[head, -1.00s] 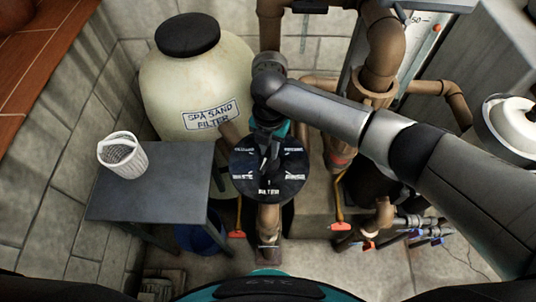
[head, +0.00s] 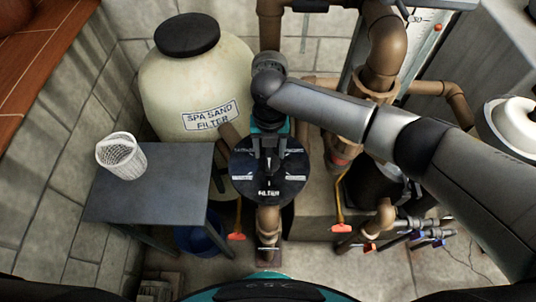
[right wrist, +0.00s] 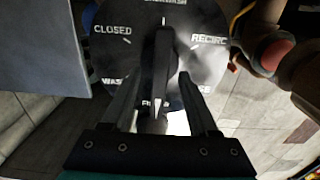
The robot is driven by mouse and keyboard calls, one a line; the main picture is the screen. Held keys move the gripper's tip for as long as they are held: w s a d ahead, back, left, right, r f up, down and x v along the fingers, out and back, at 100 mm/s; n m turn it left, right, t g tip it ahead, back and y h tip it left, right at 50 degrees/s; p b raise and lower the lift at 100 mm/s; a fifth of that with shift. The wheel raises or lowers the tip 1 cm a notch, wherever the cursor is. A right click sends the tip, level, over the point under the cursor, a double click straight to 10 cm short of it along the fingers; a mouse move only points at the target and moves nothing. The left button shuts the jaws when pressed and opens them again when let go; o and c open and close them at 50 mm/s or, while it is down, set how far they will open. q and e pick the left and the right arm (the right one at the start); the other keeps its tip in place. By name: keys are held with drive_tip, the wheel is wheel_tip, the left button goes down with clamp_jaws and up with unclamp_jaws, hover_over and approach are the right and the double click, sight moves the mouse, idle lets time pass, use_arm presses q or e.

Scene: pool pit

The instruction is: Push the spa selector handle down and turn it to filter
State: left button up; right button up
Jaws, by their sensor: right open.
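The spa selector is a round black dial (head: 243,185) with white labels, in front of the spa sand filter tank. In the right wrist view the dial (right wrist: 112,52) shows CLOSED, RECIRC and a partly covered WASTE. Its black handle (right wrist: 162,58) lies along the middle, its near end over the partly hidden FILTER label (right wrist: 147,103). My right gripper (head: 268,160) is over the dial. In the right wrist view its two fingers (right wrist: 158,78) are apart, one on each side of the handle. Whether they touch it, and how far down it is pressed, I cannot tell. My left gripper is out of view.
The cream tank (head: 165,85) stands behind left. A grey table (head: 110,200) with a white basket (head: 122,157) is at left. Brown pipes (head: 383,55) rise on the right, and an orange-tipped valve handle (head: 341,215) hangs near the dial.

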drive_tip(key=shift+r, duration=0.1)
idle(0.3)
wheel_tip(320, 180, up, 7)
drive_tip(key=p, duration=0.7)
